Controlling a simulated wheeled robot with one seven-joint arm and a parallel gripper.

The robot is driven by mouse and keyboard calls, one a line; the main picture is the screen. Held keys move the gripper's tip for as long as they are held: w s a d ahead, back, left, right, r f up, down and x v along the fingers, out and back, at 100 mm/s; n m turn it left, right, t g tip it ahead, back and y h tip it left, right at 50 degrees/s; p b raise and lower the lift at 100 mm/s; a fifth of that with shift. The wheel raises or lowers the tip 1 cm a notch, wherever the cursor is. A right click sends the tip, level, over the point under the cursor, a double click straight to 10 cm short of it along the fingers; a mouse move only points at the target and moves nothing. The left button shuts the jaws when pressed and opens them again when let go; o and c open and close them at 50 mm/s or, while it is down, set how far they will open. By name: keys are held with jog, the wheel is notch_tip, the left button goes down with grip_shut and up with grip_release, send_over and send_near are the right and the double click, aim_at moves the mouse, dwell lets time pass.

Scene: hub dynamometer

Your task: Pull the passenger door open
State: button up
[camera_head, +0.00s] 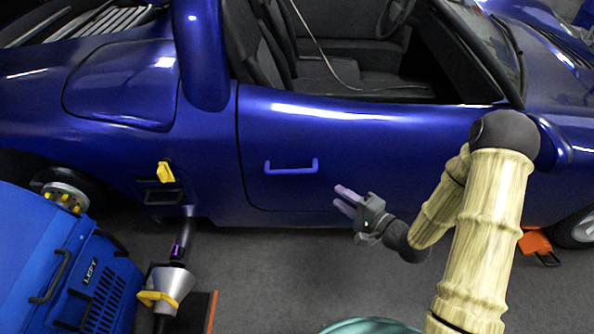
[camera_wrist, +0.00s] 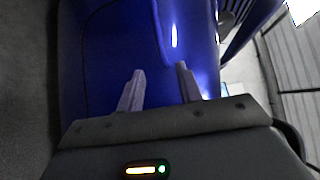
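The passenger door (camera_head: 400,150) is a glossy blue panel on the car's side in the head view and looks shut, its rear and lower seams close to the body. Its handle (camera_head: 291,168) is a blue horizontal bar near the rear edge. My gripper (camera_head: 338,196) is to the right of the handle and a little lower, apart from it, fingers pointing left. In the wrist view my gripper (camera_wrist: 160,68) shows two separated grey fingers with nothing between them. Blue bodywork (camera_wrist: 115,50) fills the space ahead; I cannot pick out the handle for sure there.
A blue machine marked LEFT (camera_head: 100,275) stands at the lower left, near a grey cone-shaped coupling (camera_head: 172,284). A yellow latch (camera_head: 165,173) is on the car's side. An orange block (camera_head: 535,242) lies by the right wheel. Grey floor (camera_head: 270,265) below the door is clear.

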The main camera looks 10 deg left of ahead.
aim_at(304, 173)
jog(key=b+x, duration=0.4)
jog(key=x, duration=1.3)
jog(key=shift+w+a+f, duration=0.15)
grip_shut()
